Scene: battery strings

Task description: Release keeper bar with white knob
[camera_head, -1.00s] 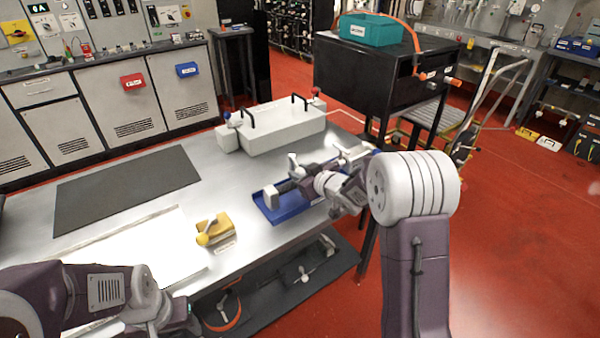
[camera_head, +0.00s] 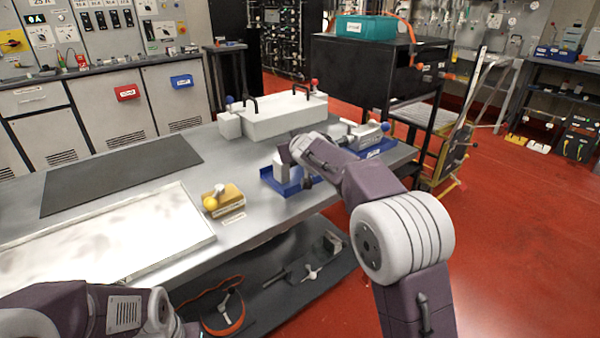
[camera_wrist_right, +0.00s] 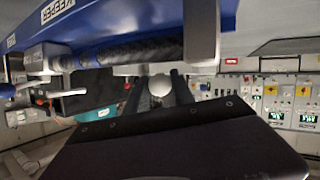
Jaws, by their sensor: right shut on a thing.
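A blue fixture (camera_head: 283,187) with grey clamp blocks sits at the right end of the steel table. In the right wrist view, its blue body (camera_wrist_right: 120,25) carries a KEEPER label, with a dark ribbed bar (camera_wrist_right: 140,51) and a grey upright block (camera_wrist_right: 204,40) below it. A round white knob (camera_wrist_right: 160,85) shows between the two dark fingers of my right gripper (camera_wrist_right: 160,78), which is shut on it. In the head view my right wrist covers part of the fixture, and the fingertips are hidden. My left arm is at the lower left; its fingers are out of view.
A long white case (camera_head: 275,121) with black handles is behind the fixture. A dark mat (camera_head: 120,175) and a white tray (camera_head: 110,240) lie left. Tools lie on the lower shelf (camera_head: 290,280).

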